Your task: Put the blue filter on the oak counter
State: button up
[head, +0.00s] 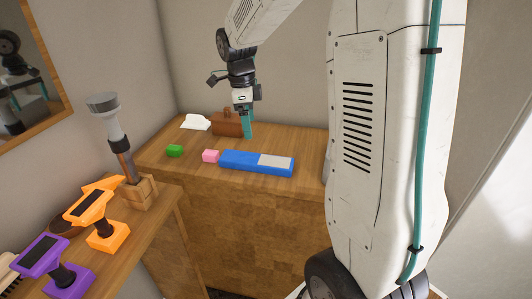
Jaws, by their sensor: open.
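A flat blue block with a pale grey panel at its right end, which looks like the blue filter (240,161), lies on the wooden counter (305,145) in the middle of the head view. This counter has an oak-like top and a brown front. My gripper (247,135) points down with teal fingers, just behind the blue filter as seen here. It is open and nothing shows between its fingers. The gap between the fingers is hard to see at this angle, and I cannot tell whether the fingertips touch the counter.
A brown box (227,124) and a white item (196,122) stand behind. A nearer wooden surface holds orange (107,235) and purple (68,279) stands and a grey-headed tool (113,125).

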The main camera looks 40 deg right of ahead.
jog(key=s+a+r+n+t, duration=0.1)
jog(key=s+a+r+n, duration=0.25)
jog(key=s+n, duration=0.3)
jog(key=s+a+r+n, duration=0.3)
jog(key=s+a+n, duration=0.25)
jog(key=s, duration=0.25)
jog(key=s+a+f+n+t, duration=0.1)
jog(key=s+a+n, duration=0.3)
jog(key=s+n, duration=0.9)
jog(key=shift+n+y, duration=0.4)
jog(key=shift+n, duration=0.1)
jog(key=shift+a+f, duration=0.1)
